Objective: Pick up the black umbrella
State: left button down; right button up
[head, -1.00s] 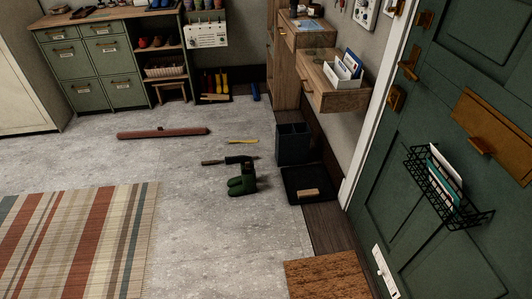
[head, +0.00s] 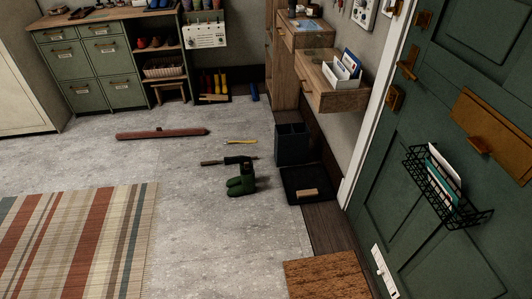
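A short dark object (head: 236,161), which looks like the folded black umbrella, lies on the grey floor. It has a thin brownish part at its left end and lies just behind a pair of green boots (head: 240,185). It is small in the view, so its details are hard to tell. Neither of my grippers shows in the head view.
A dark bin (head: 292,144) and a black tray (head: 308,198) holding a brush stand right of the boots. A yellow item (head: 241,141) and a long reddish roll (head: 162,133) lie behind. A striped rug (head: 75,240) covers the left; floor between is clear.

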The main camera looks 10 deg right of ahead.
aim_at(235, 160)
jog(key=i+j+z, duration=0.25)
jog(key=i+j, duration=0.7)
jog(key=i, duration=0.15)
